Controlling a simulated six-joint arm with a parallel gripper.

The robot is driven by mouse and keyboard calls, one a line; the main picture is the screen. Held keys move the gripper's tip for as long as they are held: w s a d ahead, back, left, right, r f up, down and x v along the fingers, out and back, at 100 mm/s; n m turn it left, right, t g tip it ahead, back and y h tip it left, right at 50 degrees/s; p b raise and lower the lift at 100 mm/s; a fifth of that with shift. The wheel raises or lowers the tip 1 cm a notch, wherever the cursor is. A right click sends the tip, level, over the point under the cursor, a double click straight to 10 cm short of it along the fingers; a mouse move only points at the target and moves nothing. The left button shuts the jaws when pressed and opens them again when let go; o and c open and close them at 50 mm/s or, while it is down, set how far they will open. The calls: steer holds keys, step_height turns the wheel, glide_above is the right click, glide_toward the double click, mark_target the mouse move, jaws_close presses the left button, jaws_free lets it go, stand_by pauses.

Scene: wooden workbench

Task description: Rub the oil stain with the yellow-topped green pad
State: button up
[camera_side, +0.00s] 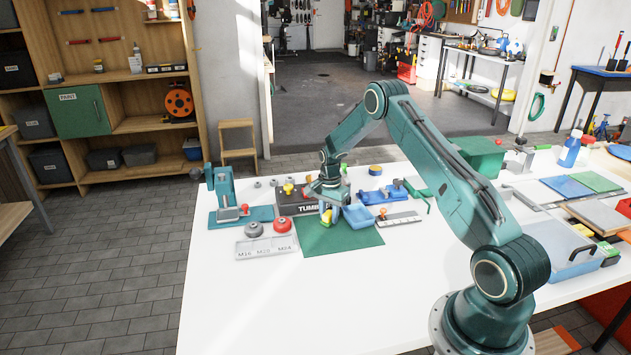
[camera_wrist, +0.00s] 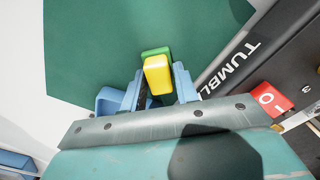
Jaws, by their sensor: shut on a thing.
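My gripper (camera_side: 326,210) is low at the back edge of the dark green mat (camera_side: 340,238), next to the black TUMBLE box. In the wrist view its blue-grey fingers (camera_wrist: 160,90) are shut on the yellow-topped green pad (camera_wrist: 157,72). The pad's yellow top faces the wrist camera and its green part shows at the far side. In the side view the pad (camera_side: 326,216) is a small yellow patch between the fingers. I cannot tell if it touches the mat, which also shows in the wrist view (camera_wrist: 110,50). I make out no oil stain in either view.
The black TUMBLE box (camera_side: 297,203) stands close left of my gripper. A light blue bin (camera_side: 361,217) stands close right. The white table's front is clear.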

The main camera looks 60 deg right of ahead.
mark_target(308, 225)
steer(key=shift+s+d, duration=0.35)
steer(key=shift+s, duration=0.05)
steer(key=shift+w+a, duration=2.7)
steer(key=shift+w+a+r, duration=0.1)
steer(key=shift+r, duration=0.05)
step_height(308, 225, up, 8)
